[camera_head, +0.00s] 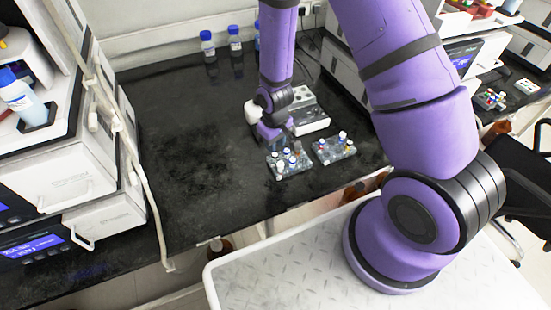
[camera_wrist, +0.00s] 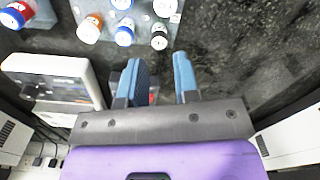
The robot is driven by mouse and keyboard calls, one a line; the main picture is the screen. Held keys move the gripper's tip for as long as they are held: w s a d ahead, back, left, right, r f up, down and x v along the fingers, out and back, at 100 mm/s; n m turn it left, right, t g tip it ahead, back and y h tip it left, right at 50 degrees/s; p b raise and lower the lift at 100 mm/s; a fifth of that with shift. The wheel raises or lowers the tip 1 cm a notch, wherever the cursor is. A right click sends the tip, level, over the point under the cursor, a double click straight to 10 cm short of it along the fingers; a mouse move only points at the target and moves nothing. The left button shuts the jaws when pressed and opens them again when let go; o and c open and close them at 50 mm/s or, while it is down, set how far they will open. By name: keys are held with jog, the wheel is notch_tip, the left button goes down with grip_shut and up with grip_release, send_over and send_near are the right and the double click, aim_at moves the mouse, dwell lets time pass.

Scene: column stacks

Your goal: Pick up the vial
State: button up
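Several small vials with coloured caps stand in a clear rack (camera_head: 290,170) on the black bench; the task does not say which vial. The fingertips appear just short of the blue- and black-capped vials in that view. In the head view my arm's end is at the rack's back edge, and the fingers are hard to make out.
A second clear rack (camera_head: 335,152) with vials stands close on the right. A white device (camera_head: 308,112) sits behind the racks. Blue-capped bottles (camera_head: 208,45) stand at the back wall. The bench (camera_head: 190,150) left of the racks is clear.

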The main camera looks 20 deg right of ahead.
aim_at(275, 159)
jog(key=shift+w+f, duration=0.1)
jog(key=shift+f, duration=2.95)
jog(key=shift+c, duration=0.4)
grip_shut()
